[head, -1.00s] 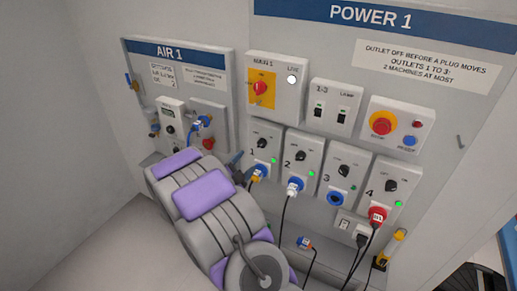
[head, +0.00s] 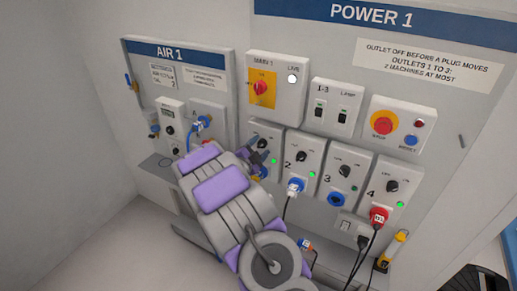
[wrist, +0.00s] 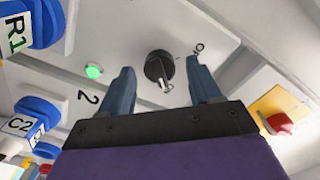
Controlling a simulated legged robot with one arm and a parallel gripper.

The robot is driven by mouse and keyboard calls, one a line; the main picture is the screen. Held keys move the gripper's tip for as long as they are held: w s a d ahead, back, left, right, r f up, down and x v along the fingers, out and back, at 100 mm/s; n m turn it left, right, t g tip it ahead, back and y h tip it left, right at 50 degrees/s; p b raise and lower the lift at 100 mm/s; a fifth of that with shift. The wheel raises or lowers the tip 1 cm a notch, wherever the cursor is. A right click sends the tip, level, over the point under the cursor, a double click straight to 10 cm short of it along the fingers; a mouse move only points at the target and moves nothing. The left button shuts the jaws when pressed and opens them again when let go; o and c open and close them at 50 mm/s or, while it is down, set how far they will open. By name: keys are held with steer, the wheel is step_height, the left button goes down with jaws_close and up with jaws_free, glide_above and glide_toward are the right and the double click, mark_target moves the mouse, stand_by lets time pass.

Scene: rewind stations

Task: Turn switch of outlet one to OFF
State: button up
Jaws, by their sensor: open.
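The outlet one panel (head: 268,130) is on the wall, below the main switch box. Its black rotary switch (wrist: 160,66) shows in the wrist view, with a pale pointer mark and lettering that reads like ON beside it. A green lamp (wrist: 93,70) on the panel is lit. My gripper (wrist: 161,72) is open, with one finger on each side of the switch. I cannot tell whether the fingers touch it. In the head view my gripper (head: 257,155) is at this panel and partly hides it. The outlet one plug (wrist: 30,25), labelled R1, is at the upper left.
Outlet two (head: 302,160), outlet three (head: 345,178) and outlet four (head: 391,193) stand to the right. The C2 plug (wrist: 28,122) is close by. The main switch (head: 261,88) and emergency stop (head: 382,123) are above.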

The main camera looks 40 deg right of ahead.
steer(key=shift+d, duration=0.1)
steer(key=shift+c, duration=0.3)
steer(key=shift+d, duration=0.1)
steer(key=c, duration=0.3)
steer(key=shift+f, duration=0.1)
steer(key=c, duration=0.7)
